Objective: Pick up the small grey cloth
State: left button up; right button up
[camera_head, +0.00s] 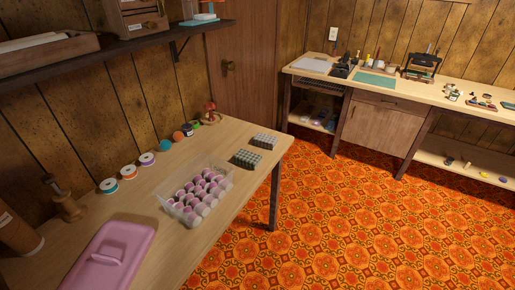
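I cannot make out a small grey cloth for sure in the head view. A flat pale grey-white sheet (311,64) lies at the left end of the far bench; I cannot tell whether it is cloth or paper. Neither of my grippers is in view.
A near table (130,189) holds a pink lidded box (108,255), a clear bin (190,218) of pink-and-white spools, and several thread spools along the wall. The far bench (450,81) carries a green mat (377,79) and small tools. The patterned floor (340,220) between is clear.

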aim_at(260, 139)
jog(key=i+l+u, duration=0.35)
jog(key=l, duration=0.4)
jog(key=i+l+u, duration=0.4)
jog(key=l, duration=0.5)
jog(key=i+l+u, duration=0.35)
jog(key=l, duration=0.6)
jog(key=l+u, duration=0.35)
jog(key=l, duration=0.6)
jog(key=l+u, duration=0.4)
jog(key=l, duration=0.65)
